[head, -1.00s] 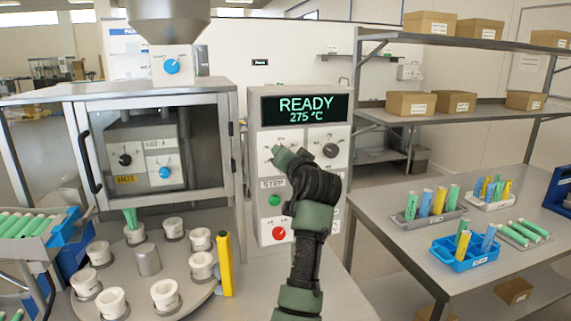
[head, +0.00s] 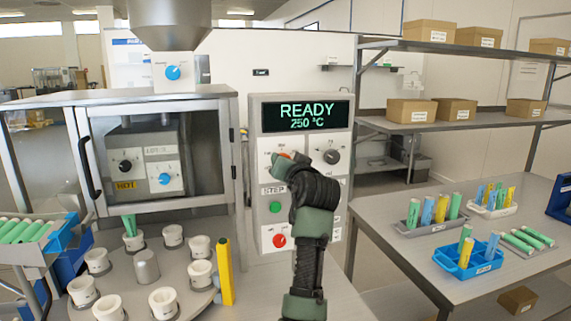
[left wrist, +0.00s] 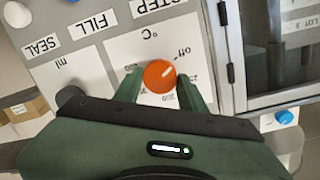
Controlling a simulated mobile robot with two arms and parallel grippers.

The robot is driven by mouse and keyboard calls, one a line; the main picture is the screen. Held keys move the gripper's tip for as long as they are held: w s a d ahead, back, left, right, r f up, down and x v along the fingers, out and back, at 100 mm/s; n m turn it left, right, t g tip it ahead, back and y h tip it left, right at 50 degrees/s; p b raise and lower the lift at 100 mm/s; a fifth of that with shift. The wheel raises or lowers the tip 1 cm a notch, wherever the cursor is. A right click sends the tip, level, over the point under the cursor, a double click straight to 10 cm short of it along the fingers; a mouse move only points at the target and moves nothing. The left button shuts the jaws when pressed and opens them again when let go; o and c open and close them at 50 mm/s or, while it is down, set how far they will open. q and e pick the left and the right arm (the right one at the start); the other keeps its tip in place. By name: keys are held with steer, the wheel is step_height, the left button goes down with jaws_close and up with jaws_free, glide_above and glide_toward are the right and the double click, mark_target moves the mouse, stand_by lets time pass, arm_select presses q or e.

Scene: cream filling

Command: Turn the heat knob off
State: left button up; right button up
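The heat knob (left wrist: 160,77) is orange with a white pointer line and sits on a white dial plate marked °C, in the left wrist view. Its pointer slants up and right, on the side of the "off" mark. My left gripper (left wrist: 160,88) has one green finger on each side of the knob, close against it. In the head view the left gripper (head: 284,160) is at the control panel (head: 258,215), largely covering the knob, with a bit of orange showing. The display (head: 305,116) reads READY 250 °C. My right gripper is not in view.
A table (head: 400,265) with tube trays is at the right.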

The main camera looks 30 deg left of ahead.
arm_select(q)
steer(key=shift+o, duration=1.4)
steer(key=b+v, duration=0.2)
steer(key=v, duration=0.5)
steer(key=shift+s+d, duration=0.25)
steer(key=shift+d, duration=0.05)
